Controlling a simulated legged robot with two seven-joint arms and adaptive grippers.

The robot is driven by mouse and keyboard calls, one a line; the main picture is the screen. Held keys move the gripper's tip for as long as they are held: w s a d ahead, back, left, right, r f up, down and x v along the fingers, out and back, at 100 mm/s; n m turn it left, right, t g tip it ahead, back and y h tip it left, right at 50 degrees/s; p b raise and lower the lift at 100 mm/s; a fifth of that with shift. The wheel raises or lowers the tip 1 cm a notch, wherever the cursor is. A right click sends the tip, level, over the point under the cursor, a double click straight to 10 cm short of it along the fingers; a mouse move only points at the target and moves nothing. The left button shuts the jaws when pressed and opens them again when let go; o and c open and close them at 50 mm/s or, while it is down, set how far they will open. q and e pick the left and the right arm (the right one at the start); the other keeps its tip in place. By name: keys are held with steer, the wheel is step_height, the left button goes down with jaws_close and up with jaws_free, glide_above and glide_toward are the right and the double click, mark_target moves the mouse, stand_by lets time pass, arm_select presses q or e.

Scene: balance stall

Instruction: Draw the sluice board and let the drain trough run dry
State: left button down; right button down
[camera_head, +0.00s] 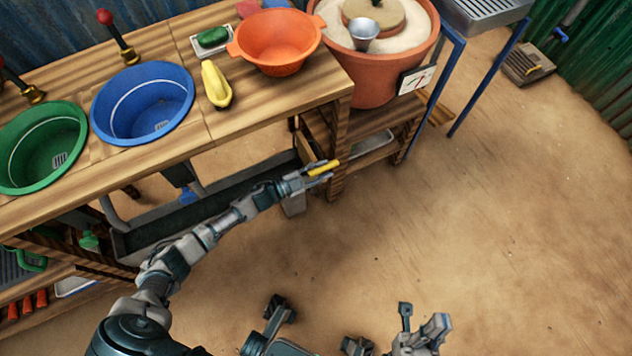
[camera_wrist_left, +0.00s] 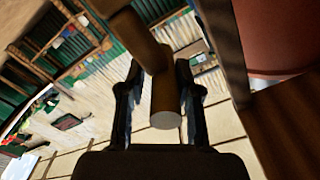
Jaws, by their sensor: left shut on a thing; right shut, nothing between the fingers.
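My left gripper (camera_head: 312,174) is at the right end of the bench's lower part, shut on a handle (camera_head: 324,167) that looks yellow in the head view. In the left wrist view the round handle (camera_wrist_left: 166,108) stands between the fingers and looks brown, joined to a crosspiece. I take it to be the sluice board's handle; the board itself cannot be made out clearly. The long dark drain trough (camera_head: 135,240) runs under the bench, partly behind my left arm. Its water level cannot be told. My right gripper (camera_head: 436,324) is low at the bottom, shut and empty.
On the bench are a green basin (camera_head: 40,150), a blue basin (camera_head: 143,103), an orange bowl (camera_head: 279,42) and a yellow object (camera_head: 216,84). A terracotta tub (camera_head: 372,88) stands beyond its right end. The sandy floor to the right is mostly clear.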

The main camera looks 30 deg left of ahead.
arm_select(q)
steer(key=shift+w+a+r, duration=0.1)
steer(key=shift+a+r, duration=0.1)
steer(key=shift+r, duration=0.25)
steer(key=shift+w+a+r, duration=0.1)
steer(key=shift+a+r, duration=0.1)
steer(key=shift+r, duration=0.2)
steer(key=shift+a+f, duration=0.1)
steer(key=shift+f, duration=0.45)
steer(key=c, duration=1)
jaws_free()
steer(key=shift+f, duration=0.15)
steer(key=v, duration=1.2)
